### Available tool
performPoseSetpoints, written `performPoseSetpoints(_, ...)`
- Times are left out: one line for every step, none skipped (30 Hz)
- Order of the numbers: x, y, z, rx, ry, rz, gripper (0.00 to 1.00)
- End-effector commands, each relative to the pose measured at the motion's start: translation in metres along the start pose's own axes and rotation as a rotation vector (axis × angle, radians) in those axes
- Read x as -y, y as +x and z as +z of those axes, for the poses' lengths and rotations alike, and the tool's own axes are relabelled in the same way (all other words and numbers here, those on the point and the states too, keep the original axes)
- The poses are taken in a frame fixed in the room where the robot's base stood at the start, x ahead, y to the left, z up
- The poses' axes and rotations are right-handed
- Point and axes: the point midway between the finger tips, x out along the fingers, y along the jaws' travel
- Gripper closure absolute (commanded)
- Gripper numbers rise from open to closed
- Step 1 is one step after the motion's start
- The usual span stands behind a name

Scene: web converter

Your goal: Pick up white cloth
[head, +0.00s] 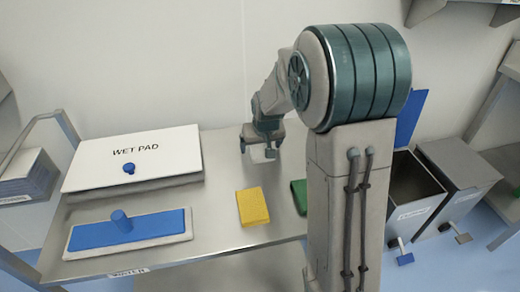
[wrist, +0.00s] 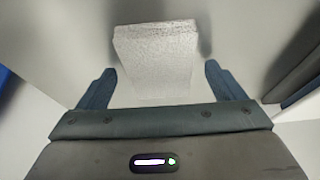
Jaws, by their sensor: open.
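The white cloth (wrist: 152,60) lies on the metal table and shows in the wrist view as a pale, textured block between my two fingers. In the head view only a small part of the white cloth (head: 258,155) shows under my gripper. My gripper (head: 262,148) is above the cloth near the back of the table. In the wrist view my gripper (wrist: 160,88) is open, with one blue-grey finger on each side of the cloth. I cannot tell how far the fingertips are above the table.
A yellow cloth (head: 253,207) and a partly hidden green cloth (head: 299,196) lie nearer the front. The white WET PAD box (head: 135,172) and a blue flat mop pad (head: 160,227) stand on the left. The wall is close behind; open bins (head: 414,188) stand at right.

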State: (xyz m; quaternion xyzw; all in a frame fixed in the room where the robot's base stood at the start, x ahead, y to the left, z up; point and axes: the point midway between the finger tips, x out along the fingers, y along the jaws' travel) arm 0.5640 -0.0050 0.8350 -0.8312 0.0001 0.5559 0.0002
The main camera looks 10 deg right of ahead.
Motion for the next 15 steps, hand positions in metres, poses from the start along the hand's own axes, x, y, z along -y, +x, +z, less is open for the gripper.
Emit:
performPoseSetpoints(-0.0001, -0.0002, -0.0002, -0.001, 0.0, 0.0, 0.11)
performPoseSetpoints(-0.0001, -0.0003, -0.0003, -0.001, 0.0, 0.0, 0.11)
performPoseSetpoints(-0.0001, -0.0003, -0.0002, -0.001, 0.0, 0.0, 0.11)
performPoseSetpoints(-0.0002, -0.0004, -0.0002, -0.001, 0.0, 0.0, 0.11)
performPoseSetpoints(-0.0001, -0.0004, -0.0002, -0.001, 0.0, 0.0, 0.11)
performPoseSetpoints(-0.0001, -0.0004, -0.0002, -0.001, 0.0, 0.0, 0.11)
performPoseSetpoints(-0.0002, -0.0003, -0.0001, -0.001, 0.0, 0.0, 0.11)
performPoseSetpoints(-0.0001, -0.0001, -0.0001, -0.001, 0.0, 0.0, 0.11)
performPoseSetpoints(-0.0001, 0.0001, 0.0, -0.001, 0.0, 0.0, 0.11)
performPoseSetpoints(-0.0002, 0.0004, 0.0002, -0.001, 0.0, 0.0, 0.11)
performPoseSetpoints(-0.0002, 0.0007, 0.0003, -0.001, 0.0, 0.0, 0.11)
performPoseSetpoints(-0.0002, 0.0012, 0.0005, -0.001, 0.0, 0.0, 0.11)
performPoseSetpoints(-0.0001, 0.0016, 0.0007, -0.001, 0.0, 0.0, 0.11)
performPoseSetpoints(-0.0001, 0.0021, 0.0009, -0.001, 0.0, 0.0, 0.11)
performPoseSetpoints(-0.0001, 0.0026, 0.0011, -0.001, 0.0, 0.0, 0.11)
